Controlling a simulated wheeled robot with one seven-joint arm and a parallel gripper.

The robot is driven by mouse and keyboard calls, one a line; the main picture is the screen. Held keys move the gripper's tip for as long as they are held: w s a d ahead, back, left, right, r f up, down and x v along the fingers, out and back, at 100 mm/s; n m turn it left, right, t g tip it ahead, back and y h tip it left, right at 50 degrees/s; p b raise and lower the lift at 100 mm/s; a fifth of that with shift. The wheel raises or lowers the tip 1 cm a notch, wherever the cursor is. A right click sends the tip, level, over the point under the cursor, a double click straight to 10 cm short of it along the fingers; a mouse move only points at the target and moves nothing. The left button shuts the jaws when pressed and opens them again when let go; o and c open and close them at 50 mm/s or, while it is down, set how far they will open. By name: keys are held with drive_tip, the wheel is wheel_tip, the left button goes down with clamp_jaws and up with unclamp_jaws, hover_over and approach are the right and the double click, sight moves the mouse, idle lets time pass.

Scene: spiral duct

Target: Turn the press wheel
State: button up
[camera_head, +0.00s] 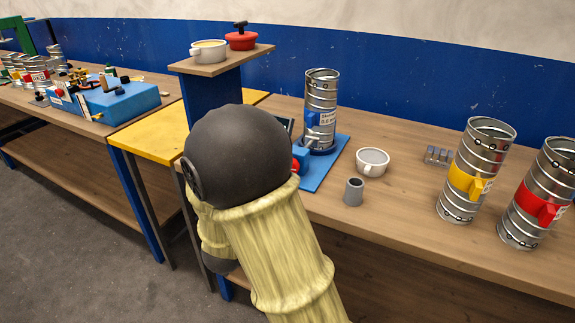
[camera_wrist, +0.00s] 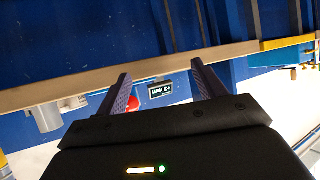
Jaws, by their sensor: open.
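I cannot make out a press wheel for certain in either view. A green frame (camera_head: 24,36) stands at the far left edge of the head view, cut off by the picture. In the wrist view my gripper (camera_wrist: 161,72) is open, with nothing between its fingers. Beyond the fingers are a small dark sign or display (camera_wrist: 160,90) and a red rounded part (camera_wrist: 134,103), partly hidden by the left finger. In the head view my arm hides the gripper. A red part (camera_head: 297,164) shows there beside my arm, at a blue base plate (camera_head: 328,173).
A metal duct cylinder (camera_head: 321,95) stands on the plate. A white cup (camera_head: 372,161) and grey cup (camera_head: 354,192) are near it. Yellow-banded (camera_head: 470,185) and red-banded (camera_head: 537,200) cylinders stand right. A raised shelf (camera_head: 222,62) holds two pots. A blue box (camera_head: 122,101) is left.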

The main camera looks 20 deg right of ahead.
wheel_tip(320, 180, up, 6)
drive_tip(key=s+d+m+h+p, duration=0.1)
drive_tip(key=s+d+m+h, duration=0.1)
drive_tip(key=h, duration=0.6)
drive_tip(key=shift+s+d+f+m+h, duration=0.15)
drive_tip(key=shift+s+d+m+h, duration=0.15)
drive_tip(key=shift+d, duration=0.05)
drive_tip(key=shift+w+d, duration=0.1)
drive_tip(key=p+x, duration=0.1)
drive_tip(key=x, duration=1.6)
drive_tip(key=shift+w, duration=0.15)
drive_tip(key=c, duration=1)
